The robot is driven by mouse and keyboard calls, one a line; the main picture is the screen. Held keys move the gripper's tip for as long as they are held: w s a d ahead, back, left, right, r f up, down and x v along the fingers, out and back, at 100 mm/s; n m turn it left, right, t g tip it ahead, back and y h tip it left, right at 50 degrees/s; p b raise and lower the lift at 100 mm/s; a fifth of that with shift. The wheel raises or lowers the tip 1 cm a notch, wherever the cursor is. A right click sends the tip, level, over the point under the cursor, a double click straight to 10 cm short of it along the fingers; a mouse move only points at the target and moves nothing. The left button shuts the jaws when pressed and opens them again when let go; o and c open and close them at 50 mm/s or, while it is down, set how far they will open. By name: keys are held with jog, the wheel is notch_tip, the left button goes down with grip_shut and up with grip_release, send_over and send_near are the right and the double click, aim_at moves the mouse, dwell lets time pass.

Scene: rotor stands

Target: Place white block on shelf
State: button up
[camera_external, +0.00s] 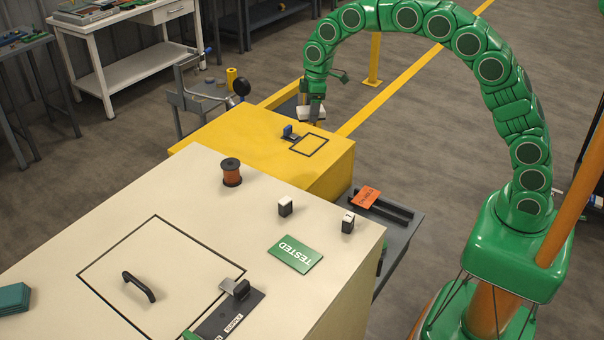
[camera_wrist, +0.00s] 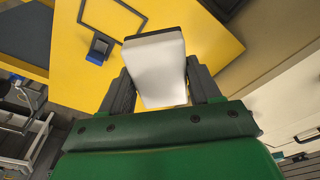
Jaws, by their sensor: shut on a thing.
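My gripper (camera_external: 312,105) hangs over the back right part of the yellow cabinet (camera_external: 228,133) in the external view. It is shut on a white block (camera_wrist: 158,68) with a dark end, held between the two dark fingers in the wrist view. The wrist view shows the yellow top beyond the block; I cannot tell the height of the gap. Two more small blocks with white tops and dark sides, one (camera_external: 285,207) and another (camera_external: 348,222), stand on the cream cabinet (camera_external: 130,205). I cannot tell which surface is the shelf.
A blue and dark piece (camera_external: 290,131) stands beside a black square outline on the yellow top. An orange tag (camera_external: 365,197) lies on a low grey ledge.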

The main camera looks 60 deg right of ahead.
jog(key=shift+r, duration=0.55)
jog(key=shift+s+a+r, duration=0.1)
jog(key=shift+s+a, duration=0.75)
jog(key=shift+s, duration=0.1)
jog(key=s+a+m, duration=0.3)
jog(key=s+a, duration=0.2)
jog(key=s, duration=0.4)
jog(key=s+d+m+h, duration=0.1)
jog(key=s+d+m, duration=0.15)
jog(key=s, duration=0.35)
jog(key=s+d+m, duration=0.1)
jog(key=s+m, duration=0.3)
jog(key=s, duration=0.3)
jog(key=shift+n, duration=0.25)
notch_tip(320, 180, down, 36)
jog(key=shift+a+f, duration=0.15)
jog(key=shift+f, duration=0.05)
jog(key=shift+f, duration=0.1)
jog(key=o, duration=1.2)
